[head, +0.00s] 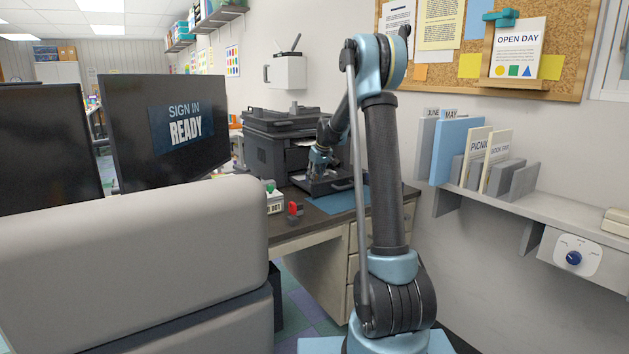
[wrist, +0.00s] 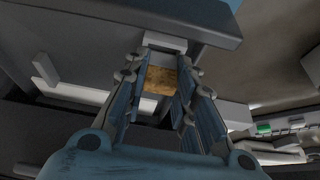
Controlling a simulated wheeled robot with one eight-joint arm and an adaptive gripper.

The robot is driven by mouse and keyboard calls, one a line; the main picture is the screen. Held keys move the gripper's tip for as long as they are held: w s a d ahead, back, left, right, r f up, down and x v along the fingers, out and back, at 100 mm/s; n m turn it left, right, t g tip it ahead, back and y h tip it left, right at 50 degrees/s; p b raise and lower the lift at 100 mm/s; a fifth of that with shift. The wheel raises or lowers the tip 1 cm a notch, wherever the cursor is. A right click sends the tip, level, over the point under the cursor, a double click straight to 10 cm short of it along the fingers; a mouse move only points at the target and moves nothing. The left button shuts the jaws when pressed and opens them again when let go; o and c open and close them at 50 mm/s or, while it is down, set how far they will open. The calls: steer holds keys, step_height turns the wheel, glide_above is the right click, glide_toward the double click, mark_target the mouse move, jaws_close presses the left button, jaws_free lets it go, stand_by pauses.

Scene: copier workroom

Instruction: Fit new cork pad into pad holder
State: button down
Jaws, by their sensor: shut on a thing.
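My gripper (wrist: 166,62) points into the front of the dark grey copier in the wrist view, its two blue-grey fingers on either side of a brown cork pad (wrist: 160,79). It is shut on the pad. A pale grey block (wrist: 165,43) shows at the fingertips just beyond the cork; I cannot tell whether it touches the pad or is the holder. In the head view my gripper (head: 319,163) is small, at the front of the copier (head: 271,142), and the pad cannot be made out there. The pad holder is not clearly identifiable.
The copier stands on a desk (head: 318,211) with a blue mat (head: 342,203) at its front. A red and dark item (head: 294,212) and a small white box (head: 274,203) are nearer the left. A wall shelf (head: 535,202) with folders is at right; monitors stand left.

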steer(key=shift+f, duration=0.3)
steer(key=shift+d+r, duration=0.1)
steer(key=shift+r, duration=0.45)
stand_by(1.0)
steer(key=shift+f, duration=0.5)
stand_by(0.9)
stand_by(0.4)
steer(key=c, duration=1.2)
jaws_free()
steer(key=shift+c, duration=0.2)
steer(key=shift+r, duration=0.15)
steer(key=shift+r, duration=2.4)
